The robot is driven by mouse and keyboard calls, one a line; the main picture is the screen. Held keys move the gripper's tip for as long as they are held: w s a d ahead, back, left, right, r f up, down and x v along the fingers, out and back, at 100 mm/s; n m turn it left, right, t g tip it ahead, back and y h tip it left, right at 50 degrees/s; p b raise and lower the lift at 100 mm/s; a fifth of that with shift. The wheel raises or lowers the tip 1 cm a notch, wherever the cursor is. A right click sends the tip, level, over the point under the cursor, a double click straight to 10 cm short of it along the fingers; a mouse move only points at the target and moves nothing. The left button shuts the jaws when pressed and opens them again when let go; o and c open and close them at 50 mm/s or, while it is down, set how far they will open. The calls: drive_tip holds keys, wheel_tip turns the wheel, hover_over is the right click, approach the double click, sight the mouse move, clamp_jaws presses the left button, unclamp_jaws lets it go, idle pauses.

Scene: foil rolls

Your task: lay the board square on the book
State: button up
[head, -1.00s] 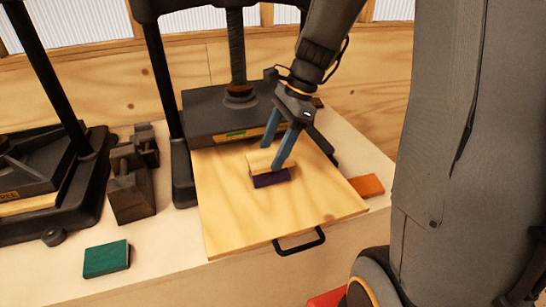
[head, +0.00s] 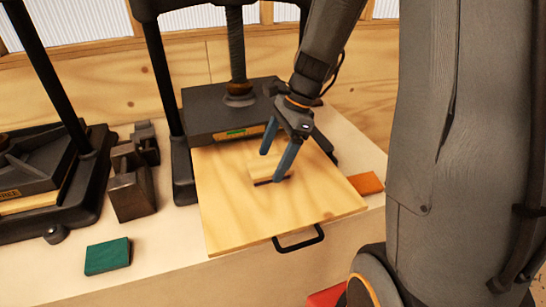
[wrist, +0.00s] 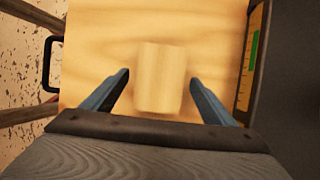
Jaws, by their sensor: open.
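A small pale wooden board (head: 261,163) lies on the dark purple book (head: 262,183), covering nearly all of it. Only a thin dark strip of the book shows along the board's near edge in the head view. In the wrist view the board (wrist: 160,75) looks almost upright in the picture, and the book is hidden. My gripper (head: 270,167) is open, its blue fingers on either side of the board. In the wrist view a gap shows between the board and each finger (wrist: 160,77). I cannot tell how exactly the board's edges match the book's.
Board and book rest on a wide wooden press tray (head: 235,225) with a black handle (head: 299,239). The press's dark platen (head: 210,115) stands close behind. A green book (head: 107,256), an orange block (head: 366,183) and metal weights (head: 131,180) lie around it.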

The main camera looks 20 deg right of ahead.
drive_tip(key=b+v, duration=0.2)
drive_tip(key=v, duration=1)
drive_tip(key=shift+b, duration=0.35)
drive_tip(key=shift+r, duration=0.1)
